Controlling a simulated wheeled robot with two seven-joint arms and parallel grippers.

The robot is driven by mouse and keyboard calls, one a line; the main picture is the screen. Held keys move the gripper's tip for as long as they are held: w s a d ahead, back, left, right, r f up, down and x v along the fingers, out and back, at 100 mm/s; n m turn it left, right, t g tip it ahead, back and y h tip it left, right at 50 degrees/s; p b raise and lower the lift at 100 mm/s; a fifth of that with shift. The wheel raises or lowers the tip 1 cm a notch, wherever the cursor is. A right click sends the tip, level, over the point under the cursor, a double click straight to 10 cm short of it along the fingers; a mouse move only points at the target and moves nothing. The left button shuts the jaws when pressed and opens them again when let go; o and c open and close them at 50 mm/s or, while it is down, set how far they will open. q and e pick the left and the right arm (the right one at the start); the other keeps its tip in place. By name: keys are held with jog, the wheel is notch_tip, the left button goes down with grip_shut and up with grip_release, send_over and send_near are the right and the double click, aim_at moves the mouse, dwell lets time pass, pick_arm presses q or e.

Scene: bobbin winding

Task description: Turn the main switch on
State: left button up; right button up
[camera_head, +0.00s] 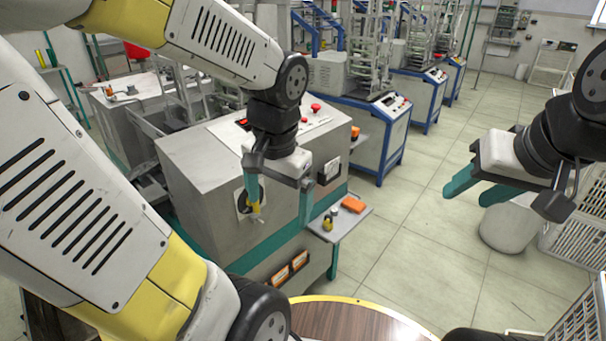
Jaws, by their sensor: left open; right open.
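The grey machine cabinet (195,165) stands in the centre. A dark round switch on a pale plate (241,207) is on its front face, probably the main switch. My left gripper (280,208) is open in front of this face, its fingers pointing down. Its left finger overlaps the switch and hides part of it; I cannot tell whether they touch. A small yellow piece (255,211) shows at that finger's lower end; I cannot tell what it belongs to. The switch's position cannot be read. My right gripper (481,191) is open and empty over the floor at the right.
A red button (315,107) is on the cabinet's top panel. A side shelf (350,227) holds an orange block (353,204) and small parts, close right of my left gripper. A round wooden top (350,322) is at the front.

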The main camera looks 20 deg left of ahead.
pick_arm(q)
jog(key=shift+w+d+r+n+t+h, duration=0.1)
jog(key=shift+d+r+n+t+h, duration=0.2)
jog(key=shift+r, duration=0.35)
jog(key=shift+d+r+n+t+h, duration=0.1)
jog(key=shift+d+r+t+h, duration=0.3)
jog(key=shift+r, duration=0.25)
jog(key=shift+w+d+r+n+t+h, duration=0.1)
jog(key=shift+d+r+n+t+h, duration=0.2)
jog(key=shift+r, duration=0.35)
jog(key=r+t, duration=0.1)
jog(key=d+r+t, duration=0.1)
jog(key=r, duration=0.1)
jog(key=r+n+h, duration=0.1)
jog(key=shift+s+d+r+t, duration=0.1)
jog(key=shift+d+r+t, duration=0.2)
jog(key=shift+t, duration=0.1)
jog(key=shift+a, duration=0.1)
